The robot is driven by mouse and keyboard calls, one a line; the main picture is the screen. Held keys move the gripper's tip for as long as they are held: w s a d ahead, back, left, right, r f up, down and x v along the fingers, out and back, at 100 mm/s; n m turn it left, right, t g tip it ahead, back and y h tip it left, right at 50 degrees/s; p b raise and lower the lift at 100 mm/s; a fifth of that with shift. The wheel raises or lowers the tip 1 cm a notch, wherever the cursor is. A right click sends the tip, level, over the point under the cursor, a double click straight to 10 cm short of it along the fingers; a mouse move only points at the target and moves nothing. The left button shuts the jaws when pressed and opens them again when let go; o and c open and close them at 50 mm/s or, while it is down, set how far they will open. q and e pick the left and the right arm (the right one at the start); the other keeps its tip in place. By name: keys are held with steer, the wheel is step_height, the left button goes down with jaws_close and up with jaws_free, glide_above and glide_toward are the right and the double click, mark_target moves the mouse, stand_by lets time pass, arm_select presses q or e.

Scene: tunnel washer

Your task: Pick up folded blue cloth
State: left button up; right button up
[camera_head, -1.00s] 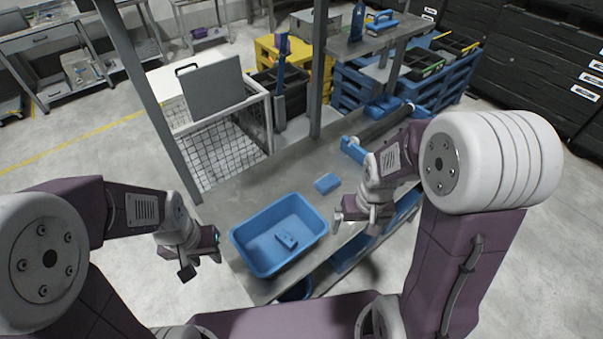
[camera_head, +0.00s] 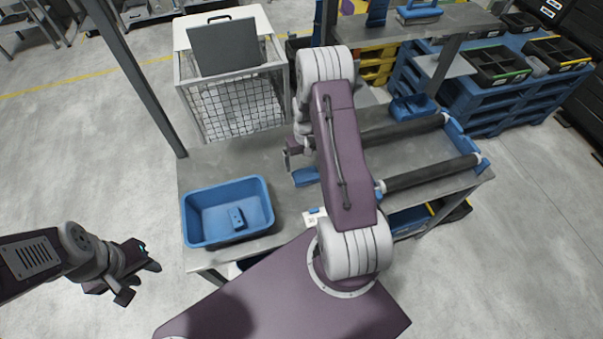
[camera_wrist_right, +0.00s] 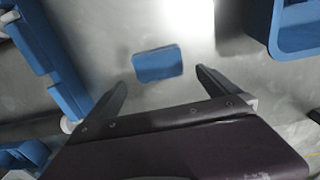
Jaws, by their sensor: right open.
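The folded blue cloth (camera_head: 306,177) lies flat on the grey metal table (camera_head: 292,208), to the right of the blue bin. In the right wrist view the cloth (camera_wrist_right: 157,63) lies just beyond and between the open fingertips. My right gripper (camera_head: 288,158) is open and empty beside the cloth, and its fingers (camera_wrist_right: 162,80) are apart from it. The right arm hides part of the table behind it. My left gripper (camera_head: 143,281) is open and empty, off to the left of the table.
A blue bin (camera_head: 187,222) holds a small blue block (camera_head: 237,219). A white wire cage cart (camera_head: 236,106) stands behind the table. Dark rollers (camera_head: 425,174) lie at the table's right. A grey post (camera_head: 130,70) rises at the table's back left corner.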

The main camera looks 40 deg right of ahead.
mark_target(306, 173)
step_height(306, 173, down, 2)
steer(key=shift+f, duration=0.1)
steer(key=shift+s+d+f+p, duration=0.2)
steer(key=shift+f+p, duration=0.1)
steer(key=shift+f, duration=0.1)
step_height(306, 173, down, 4)
steer(key=shift+p, duration=0.55)
steer(key=shift+w+f, duration=0.15)
steer(key=shift+f, duration=0.2)
steer(key=c, duration=1.1)
steer(key=shift+r, duration=0.15)
